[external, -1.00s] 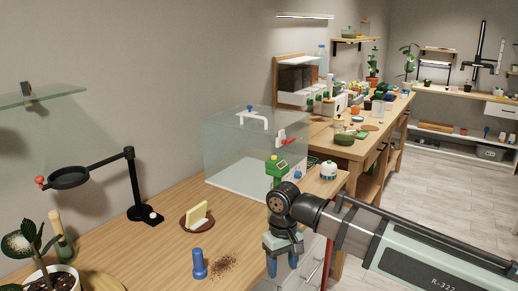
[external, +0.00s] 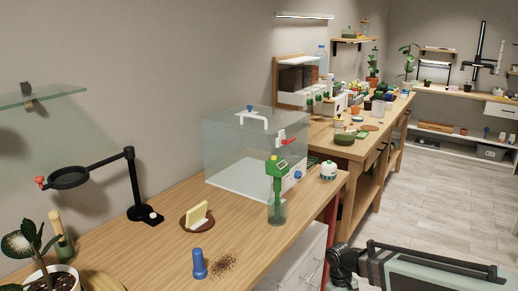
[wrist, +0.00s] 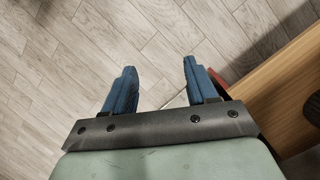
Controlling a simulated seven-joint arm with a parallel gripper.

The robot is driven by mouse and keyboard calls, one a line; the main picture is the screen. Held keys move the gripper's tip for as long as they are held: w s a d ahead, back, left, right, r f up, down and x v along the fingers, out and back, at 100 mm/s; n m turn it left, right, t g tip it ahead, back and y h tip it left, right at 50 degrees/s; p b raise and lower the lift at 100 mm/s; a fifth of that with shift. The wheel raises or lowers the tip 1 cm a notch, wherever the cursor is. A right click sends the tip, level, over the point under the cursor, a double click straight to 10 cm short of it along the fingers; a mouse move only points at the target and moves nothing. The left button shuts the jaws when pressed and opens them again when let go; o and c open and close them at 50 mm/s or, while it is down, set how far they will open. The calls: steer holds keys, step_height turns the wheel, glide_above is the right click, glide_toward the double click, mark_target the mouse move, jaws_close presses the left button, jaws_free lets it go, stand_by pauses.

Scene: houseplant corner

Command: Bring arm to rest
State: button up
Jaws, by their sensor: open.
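My gripper (wrist: 161,88) shows in the wrist view with its two blue fingers apart and nothing between them. It points down over the grey plank floor (wrist: 60,60), to the left of the wooden bench edge. In the external view my arm is folded low at the bottom right, off the front of the bench, and my fingers are out of that picture.
The wooden bench (external: 150,248) holds a blue cylinder (external: 199,264) beside spilled soil, a green-topped bottle (external: 277,200), a glass case (external: 240,150) and a black ring stand (external: 135,185). A drawer unit (external: 298,262) stands below the bench. Open floor (external: 430,200) lies to the right.

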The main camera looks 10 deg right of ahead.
steer(key=s+d+f+m+g+y, duration=0.1)
steer(key=s+d+f+g, duration=0.2)
steer(key=s+d+f, duration=1.5)
steer(key=s, duration=0.3)
steer(key=shift+d+f+m+g, duration=0.25)
steer(key=shift+m+g, duration=0.05)
steer(key=shift+m, duration=0.1)
